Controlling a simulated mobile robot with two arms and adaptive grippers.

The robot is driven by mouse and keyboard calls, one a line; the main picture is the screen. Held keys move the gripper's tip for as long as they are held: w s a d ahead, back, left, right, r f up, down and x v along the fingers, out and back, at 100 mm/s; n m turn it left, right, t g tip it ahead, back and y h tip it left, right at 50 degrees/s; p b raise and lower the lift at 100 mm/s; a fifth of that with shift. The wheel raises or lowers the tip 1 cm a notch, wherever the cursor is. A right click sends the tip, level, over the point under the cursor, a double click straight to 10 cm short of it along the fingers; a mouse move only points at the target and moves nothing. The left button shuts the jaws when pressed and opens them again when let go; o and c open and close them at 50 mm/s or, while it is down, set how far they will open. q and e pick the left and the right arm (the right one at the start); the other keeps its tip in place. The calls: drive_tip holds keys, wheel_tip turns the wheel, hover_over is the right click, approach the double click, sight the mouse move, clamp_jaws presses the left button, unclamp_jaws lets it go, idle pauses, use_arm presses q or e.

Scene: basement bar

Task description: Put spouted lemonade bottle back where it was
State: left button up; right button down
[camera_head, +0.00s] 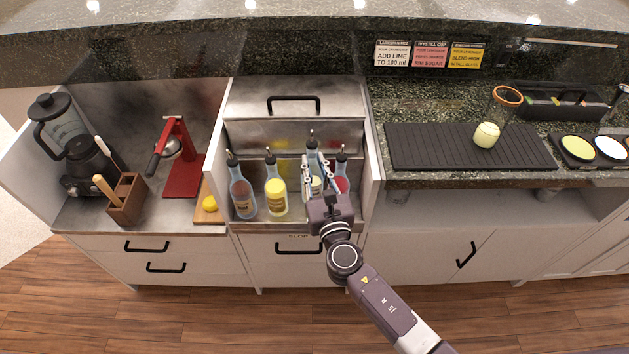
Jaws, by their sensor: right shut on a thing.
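A blue-tinted spouted bottle (312,155) with a dark pour spout and a pale yellow label stands among other bottles in the metal bottle well (290,229) of the bar counter. I take it as the lemonade bottle, though its label cannot be read. My right gripper (314,172) reaches in from the front and is shut on it. The gripper hides much of its lower front, so I cannot tell whether its base touches the well floor. It looks about upright. My left gripper is not in view.
Close beside it stand a red-labelled bottle (342,178) to the right, and a yellow bottle (276,190) and a brownish bottle (243,195) to the left. White side walls bound the well.

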sight(314, 176)
wheel_tip(314, 176, down, 4)
drive_tip(key=shift+r+b, duration=0.1)
drive_tip(key=shift+b, duration=0.85)
drive_tip(key=shift+f, duration=0.25)
drive_tip(key=c, duration=1.8)
unclamp_jaws()
